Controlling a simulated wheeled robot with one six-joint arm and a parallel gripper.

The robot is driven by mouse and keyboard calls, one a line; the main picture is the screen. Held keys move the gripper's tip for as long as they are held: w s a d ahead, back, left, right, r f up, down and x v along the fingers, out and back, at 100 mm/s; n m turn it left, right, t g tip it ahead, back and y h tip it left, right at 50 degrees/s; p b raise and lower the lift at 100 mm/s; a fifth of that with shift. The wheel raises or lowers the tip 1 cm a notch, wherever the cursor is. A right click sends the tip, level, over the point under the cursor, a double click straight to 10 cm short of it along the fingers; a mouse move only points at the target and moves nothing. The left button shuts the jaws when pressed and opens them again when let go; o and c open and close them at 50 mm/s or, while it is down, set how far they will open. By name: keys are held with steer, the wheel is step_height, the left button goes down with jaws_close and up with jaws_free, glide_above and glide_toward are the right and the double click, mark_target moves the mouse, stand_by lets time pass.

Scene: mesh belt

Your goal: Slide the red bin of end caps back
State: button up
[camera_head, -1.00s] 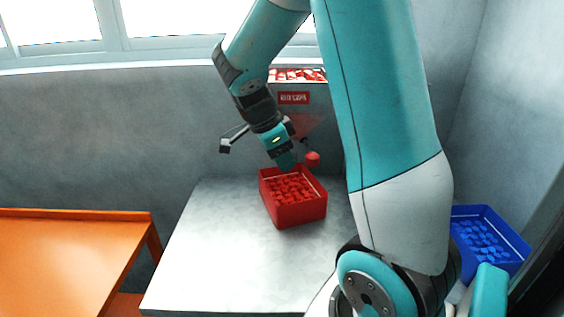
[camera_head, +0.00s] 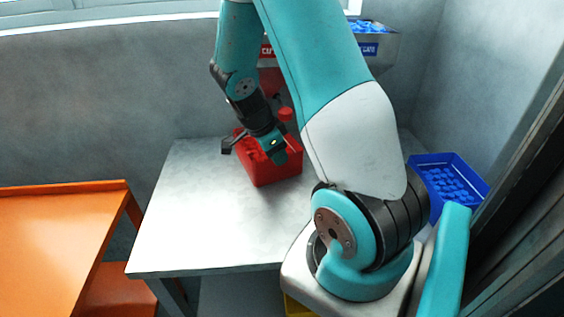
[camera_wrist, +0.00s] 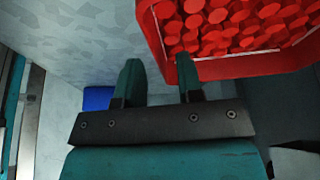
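The red bin of end caps (camera_head: 272,175) stands on the grey table, partly covered by my arm in the head view. In the wrist view the bin (camera_wrist: 245,66) fills the upper right and holds many red round caps. My gripper (camera_head: 285,154) is low over the bin in the head view. In the wrist view my gripper (camera_wrist: 160,70) has its two fingers apart with nothing between them. The right finger overlaps the bin's near wall; I cannot tell whether it touches. The left finger is outside the bin, over the pale surface.
A grey table (camera_head: 190,215) has clear room left of and in front of the bin. A blue bin (camera_head: 447,184) stands at the right, beyond my arm. Dispensers with a red label and a blue label (camera_head: 369,49) are behind. An orange table (camera_head: 50,235) is at left.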

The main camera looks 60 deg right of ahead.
mark_target(282, 179)
steer(key=shift+x, duration=2.1)
jaws_close()
